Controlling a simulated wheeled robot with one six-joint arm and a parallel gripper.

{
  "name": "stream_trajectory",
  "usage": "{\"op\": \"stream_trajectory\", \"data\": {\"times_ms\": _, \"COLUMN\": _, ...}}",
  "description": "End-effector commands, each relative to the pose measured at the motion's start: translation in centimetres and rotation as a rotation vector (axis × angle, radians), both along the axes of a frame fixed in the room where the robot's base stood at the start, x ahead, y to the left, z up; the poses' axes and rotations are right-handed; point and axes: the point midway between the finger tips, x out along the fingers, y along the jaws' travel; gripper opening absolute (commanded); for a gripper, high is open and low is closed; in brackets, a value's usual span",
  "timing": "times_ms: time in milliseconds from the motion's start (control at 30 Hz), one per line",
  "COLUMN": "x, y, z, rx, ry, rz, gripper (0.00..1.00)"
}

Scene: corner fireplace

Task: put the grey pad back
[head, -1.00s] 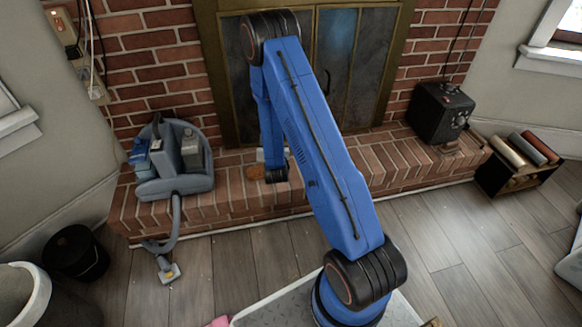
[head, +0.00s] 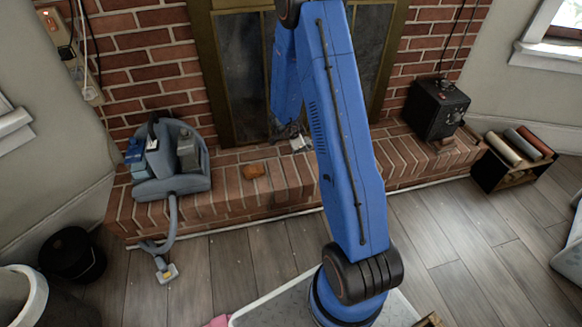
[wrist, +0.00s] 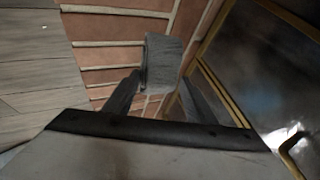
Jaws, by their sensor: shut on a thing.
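The grey pad (wrist: 162,62) is held between the fingertips of my gripper (wrist: 155,92) in the wrist view, with its far end sticking out beyond them over the brick. In the head view my gripper (head: 288,132) is small and partly behind my blue arm, above the back of the brick hearth before the fireplace doors. A small pale piece at its tip, probably the pad (head: 300,144), shows there. I cannot tell whether the pad touches the bricks.
A grey-blue carpet cleaner (head: 172,165) stands on the left, a black box (head: 436,110) on the right. A crate of rolls (head: 514,160) is farther right.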

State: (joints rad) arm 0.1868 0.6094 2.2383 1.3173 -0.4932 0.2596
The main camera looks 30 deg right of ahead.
Motion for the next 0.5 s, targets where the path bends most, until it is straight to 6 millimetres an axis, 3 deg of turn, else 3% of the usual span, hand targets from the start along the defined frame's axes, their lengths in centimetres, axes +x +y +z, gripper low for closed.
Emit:
{"op": "stream_trajectory", "data": {"times_ms": 233, "x": -1.8, "y": 1.9, "z": 0.0, "rx": 0.227, "ry": -0.141, "rz": -0.381, "gripper": 0.25}}
{"op": "stream_trajectory", "data": {"times_ms": 500, "x": -1.1, "y": 4.7, "z": 0.9, "rx": 0.33, "ry": -0.274, "rz": -0.64, "gripper": 0.25}}
